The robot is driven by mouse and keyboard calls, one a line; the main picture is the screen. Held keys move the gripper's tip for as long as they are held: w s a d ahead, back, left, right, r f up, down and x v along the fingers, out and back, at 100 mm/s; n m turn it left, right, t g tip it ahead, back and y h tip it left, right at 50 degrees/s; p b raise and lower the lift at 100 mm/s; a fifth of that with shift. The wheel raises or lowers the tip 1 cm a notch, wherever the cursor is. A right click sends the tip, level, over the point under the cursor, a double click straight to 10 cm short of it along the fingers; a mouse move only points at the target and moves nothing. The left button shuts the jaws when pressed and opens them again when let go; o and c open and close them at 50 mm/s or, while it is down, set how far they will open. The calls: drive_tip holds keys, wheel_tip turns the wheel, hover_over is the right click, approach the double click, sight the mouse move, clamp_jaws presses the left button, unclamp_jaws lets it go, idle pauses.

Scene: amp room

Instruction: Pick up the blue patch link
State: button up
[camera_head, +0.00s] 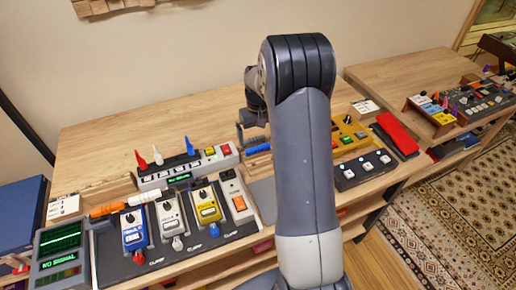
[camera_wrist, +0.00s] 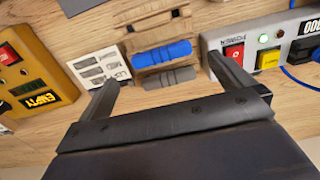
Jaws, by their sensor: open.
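The blue patch link (camera_wrist: 163,57) is a short blue cylinder lying across a tan holder (camera_wrist: 158,28) in the wrist view. A grey link (camera_wrist: 169,77) lies just beside it, nearer my gripper in the picture. In the head view, the blue link (camera_head: 258,148) shows to the left of my arm. My gripper (camera_wrist: 163,68) is open and empty, with one finger to each side of the holder in the picture. Whether the fingers are level with the link or above it, I cannot tell. My arm hides part of the holder in the head view.
A power strip box with red and yellow switches (camera_wrist: 267,58) stands close to the right finger. A yellow unit (camera_wrist: 28,80) and a white label card (camera_wrist: 98,68) are at the left. In the head view, several pedals (camera_head: 172,218) stand in front on a dark board.

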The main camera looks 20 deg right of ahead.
sight(258, 147)
drive_tip(key=shift+w+f+p, duration=0.1)
drive_tip(key=shift+f+p, duration=0.55)
drive_tip(key=shift+f, duration=2.1)
drive_tip(key=shift+c, duration=0.2)
drive_tip(key=c, duration=0.8)
drive_tip(key=shift+c, duration=0.2)
